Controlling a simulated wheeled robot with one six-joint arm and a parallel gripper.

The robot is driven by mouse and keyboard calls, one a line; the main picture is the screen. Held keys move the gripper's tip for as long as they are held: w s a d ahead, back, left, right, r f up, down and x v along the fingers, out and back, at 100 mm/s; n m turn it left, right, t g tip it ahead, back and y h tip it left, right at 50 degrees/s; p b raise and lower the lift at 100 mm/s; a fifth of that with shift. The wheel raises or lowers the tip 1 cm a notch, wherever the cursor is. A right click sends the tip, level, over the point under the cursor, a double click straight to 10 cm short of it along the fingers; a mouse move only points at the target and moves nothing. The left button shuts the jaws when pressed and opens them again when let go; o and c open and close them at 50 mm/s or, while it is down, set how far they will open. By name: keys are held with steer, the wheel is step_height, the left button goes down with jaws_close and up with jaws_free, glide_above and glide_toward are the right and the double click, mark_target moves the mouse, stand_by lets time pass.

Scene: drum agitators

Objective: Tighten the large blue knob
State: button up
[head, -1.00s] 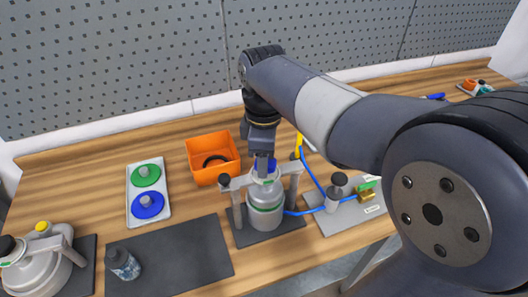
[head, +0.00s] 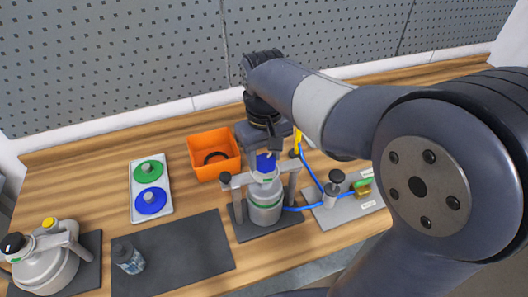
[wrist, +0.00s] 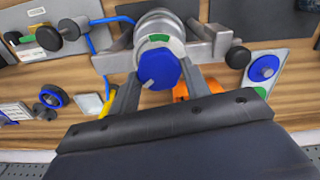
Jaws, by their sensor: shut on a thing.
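The large blue knob (head: 265,162) sits on top of a silver drum (head: 265,203) with a green band, in a grey bracket on a dark mat. In the wrist view the blue knob (wrist: 159,69) faces me, with a small grey mark on it. My gripper (wrist: 161,75) has one finger on each side of the knob and is shut on it. In the head view my gripper (head: 270,150) reaches the knob from above and hides part of it.
An orange bin (head: 214,155) stands behind the drum. A white tray (head: 165,205) holds green and blue discs at left. A blue hose (head: 311,172) runs to a grey plate at right. A small bottle (head: 128,258) and another drum (head: 45,268) stand at front left.

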mark_target(266, 160)
steer(key=m, duration=0.3)
steer(key=m+p, duration=0.1)
steer(key=m, duration=0.1)
steer(key=shift+w+r+m, duration=0.1)
steer(key=shift+r+m, duration=0.15)
steer(key=shift+m, duration=0.05)
steer(key=m, duration=0.5)
steer(key=shift+d, duration=0.1)
steer(key=shift+m, duration=0.3)
steer(key=o, duration=1)
steer(key=shift+f, duration=0.15)
step_height(266, 160, up, 11)
steer(key=shift+b, duration=0.3)
steer(key=shift+f, duration=0.1)
